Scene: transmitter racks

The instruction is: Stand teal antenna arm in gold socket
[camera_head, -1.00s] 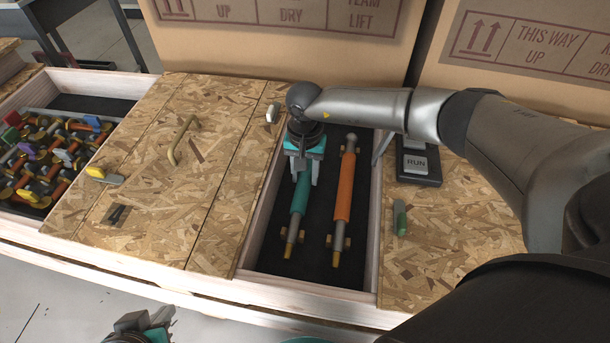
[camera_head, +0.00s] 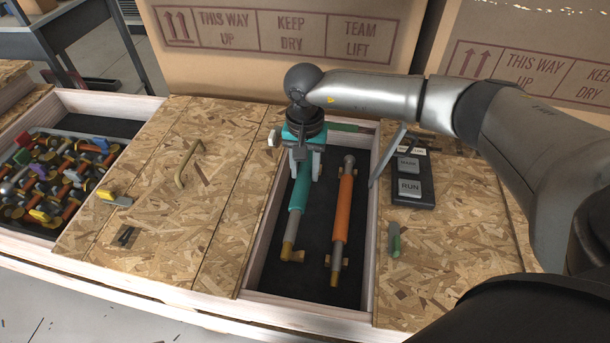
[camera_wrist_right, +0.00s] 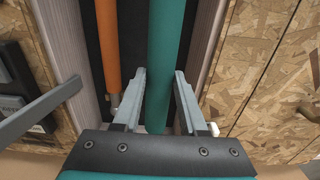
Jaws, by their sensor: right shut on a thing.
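The teal antenna arm (camera_head: 299,196) has a grey lower rod and a gold tip. It is inside the open dark-lined wooden bay, tilted, with its lower end over a small gold holder. It appears raised a little off its rests. My right gripper (camera_head: 306,175) is shut on its upper part from above, hiding its upper end. In the right wrist view the teal tube (camera_wrist_right: 164,60) runs between the fingers of the gripper (camera_wrist_right: 160,76). I cannot make out the gold socket. My left gripper is out of view.
An orange arm (camera_head: 343,205) lies close beside the teal one, on gold holders. Wooden bay walls (camera_head: 368,250) are near on both sides. A RUN button box (camera_head: 410,187) and green piece (camera_head: 394,240) sit right. A crate at left holds coloured parts (camera_head: 50,175); cardboard boxes (camera_head: 290,50) stand behind.

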